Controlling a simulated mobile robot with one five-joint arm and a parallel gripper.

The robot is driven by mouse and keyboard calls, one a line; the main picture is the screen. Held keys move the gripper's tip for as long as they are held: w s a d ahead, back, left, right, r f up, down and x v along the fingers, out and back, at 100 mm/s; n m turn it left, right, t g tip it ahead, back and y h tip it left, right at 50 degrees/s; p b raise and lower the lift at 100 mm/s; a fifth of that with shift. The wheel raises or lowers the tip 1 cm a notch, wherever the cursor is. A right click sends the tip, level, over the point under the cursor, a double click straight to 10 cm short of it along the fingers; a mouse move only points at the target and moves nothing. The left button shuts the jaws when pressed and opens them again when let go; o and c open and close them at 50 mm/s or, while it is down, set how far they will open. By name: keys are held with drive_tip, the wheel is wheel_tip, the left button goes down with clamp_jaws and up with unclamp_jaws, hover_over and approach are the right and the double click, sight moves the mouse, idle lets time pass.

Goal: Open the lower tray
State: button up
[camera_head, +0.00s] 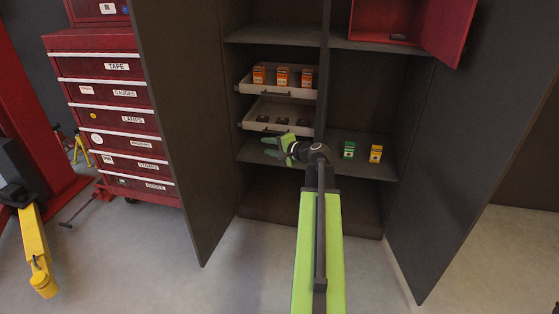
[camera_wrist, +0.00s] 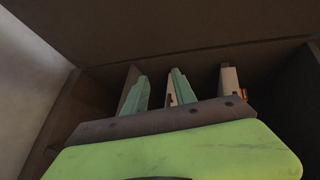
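The lower tray (camera_head: 268,114) is a pale, shallow drawer in the left half of an open dark cabinet. It holds several dark round items and has a dark handle at the left of its front. The upper tray (camera_head: 293,91) above it holds orange boxes. My gripper (camera_head: 268,147) is just below and in front of the lower tray's front, near its handle. Its two green fingers stand apart, also in the wrist view (camera_wrist: 161,92). A pale strip shows between them there; I cannot tell if they touch it.
The left door (camera_head: 180,120) and right door (camera_head: 470,150) of the cabinet stand open. Green (camera_head: 349,149) and yellow (camera_head: 376,153) boxes sit on the right shelf. A red box (camera_head: 385,22) with an open door is above. A red drawer chest (camera_head: 110,120) stands left.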

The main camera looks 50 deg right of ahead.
drive_tip(key=s+d+f+m+t+h+b, duration=0.1)
drive_tip(key=s+d+f+m+h+b, duration=0.15)
drive_tip(key=d, duration=0.35)
drive_tip(key=s+d+f+m+t+h+b, duration=0.1)
drive_tip(key=s+d+m, duration=0.1)
drive_tip(key=s+d, duration=0.25)
drive_tip(key=b, duration=0.2)
approach(279, 133)
drive_tip(key=x, duration=0.9)
drive_tip(key=shift+w, duration=0.4)
drive_tip(key=shift+c, duration=0.3)
clamp_jaws()
